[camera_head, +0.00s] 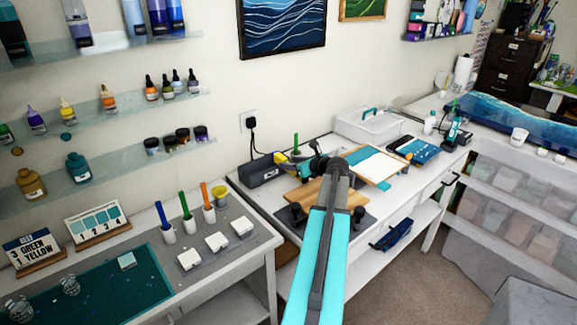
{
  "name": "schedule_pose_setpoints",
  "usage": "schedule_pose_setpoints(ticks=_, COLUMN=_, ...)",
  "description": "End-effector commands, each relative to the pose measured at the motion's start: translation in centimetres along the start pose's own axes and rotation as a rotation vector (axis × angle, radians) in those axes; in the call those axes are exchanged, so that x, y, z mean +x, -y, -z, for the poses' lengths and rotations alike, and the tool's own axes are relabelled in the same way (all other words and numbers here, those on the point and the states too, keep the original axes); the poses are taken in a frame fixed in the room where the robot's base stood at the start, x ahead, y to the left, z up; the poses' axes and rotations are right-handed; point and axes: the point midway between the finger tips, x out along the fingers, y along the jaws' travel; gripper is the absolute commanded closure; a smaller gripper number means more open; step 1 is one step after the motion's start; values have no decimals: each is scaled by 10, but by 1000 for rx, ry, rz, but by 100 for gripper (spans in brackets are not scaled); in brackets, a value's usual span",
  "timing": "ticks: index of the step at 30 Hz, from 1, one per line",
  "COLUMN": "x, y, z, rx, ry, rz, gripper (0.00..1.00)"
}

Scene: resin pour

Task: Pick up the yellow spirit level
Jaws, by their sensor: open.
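A small yellow thing, likely the spirit level (280,158), shows at the back of the far workbench, beside a dark grey box. It is small in the picture and partly hidden, so its full shape is unclear. My turquoise arm reaches up over this bench from the bottom of the picture. My gripper (299,158) is at the arm's dark far end, just right of the yellow thing, and is open. I cannot tell whether its fingers touch the yellow thing or are apart from it.
A wooden board (305,193) lies below my arm's end. The dark grey box (262,171) stands left of it, a white bin (362,124) behind. A white sheet on a board (377,165) lies to the right. Wall shelves with bottles are at left.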

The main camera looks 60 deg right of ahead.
Motion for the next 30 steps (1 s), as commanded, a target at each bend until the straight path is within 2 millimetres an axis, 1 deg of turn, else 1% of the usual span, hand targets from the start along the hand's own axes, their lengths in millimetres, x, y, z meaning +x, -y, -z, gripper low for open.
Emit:
schedule_pose_setpoints(ticks=1, x=6, y=1, z=-2, rx=0, ry=0, rz=-1, gripper=56)
schedule_pose_setpoints(ticks=3, x=12, y=1, z=-2, rx=0, ry=0, rz=1, gripper=56)
schedule_pose_setpoints(ticks=6, x=16, y=1, z=-1, rx=0, ry=0, rz=1, gripper=56)
schedule_pose_setpoints(ticks=23, x=16, y=1, z=0, rx=0, ry=0, rz=2, gripper=56)
schedule_pose_setpoints(ticks=30, x=16, y=2, z=0, rx=0, ry=0, rz=3, gripper=97)
